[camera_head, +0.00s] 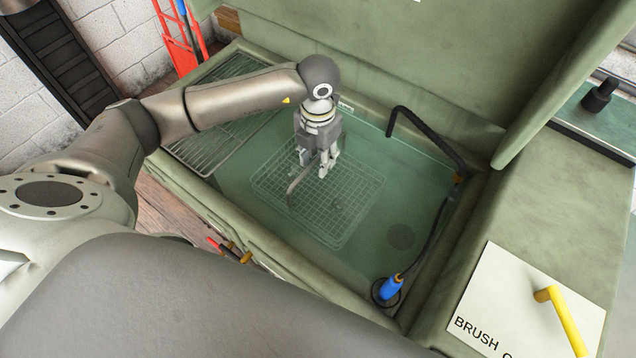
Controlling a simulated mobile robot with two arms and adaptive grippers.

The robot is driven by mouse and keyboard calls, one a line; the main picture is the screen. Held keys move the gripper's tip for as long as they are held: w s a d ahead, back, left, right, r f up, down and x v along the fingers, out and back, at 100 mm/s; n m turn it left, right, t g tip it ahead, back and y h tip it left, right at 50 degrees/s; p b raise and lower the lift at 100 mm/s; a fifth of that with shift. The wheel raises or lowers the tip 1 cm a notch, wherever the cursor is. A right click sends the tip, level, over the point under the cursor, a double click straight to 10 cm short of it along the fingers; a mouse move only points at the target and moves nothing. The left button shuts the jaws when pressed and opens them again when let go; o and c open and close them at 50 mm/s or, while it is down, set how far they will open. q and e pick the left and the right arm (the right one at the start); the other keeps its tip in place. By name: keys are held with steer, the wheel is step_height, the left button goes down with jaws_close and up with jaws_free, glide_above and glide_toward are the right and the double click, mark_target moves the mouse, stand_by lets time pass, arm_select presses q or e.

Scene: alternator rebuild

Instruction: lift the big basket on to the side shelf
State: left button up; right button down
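The big wire basket (355,217) sits low in the green wash basin, its mesh tinted green. A grey curved handle (291,190) rises from its left side towards my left gripper. My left gripper (322,170) points down over the basket's back half, with its fingers at the handle's upper end. I cannot tell whether the fingers are closed on the handle. The side shelf (205,150) is a wire rack along the basin's left side, and it looks empty where it shows. My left forearm crosses over it and hides part. My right gripper is not in view.
A black bent spout (425,135) stands at the basin's back right. A blue-handled brush on a hose (390,288) lies at the front right. A raised green lid (430,60) stands behind. A dark round drain (401,237) lies right of the basket.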

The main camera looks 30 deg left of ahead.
arm_select(q)
steer(key=shift+f, duration=0.3)
jaws_close()
steer(key=shift+r, duration=0.15)
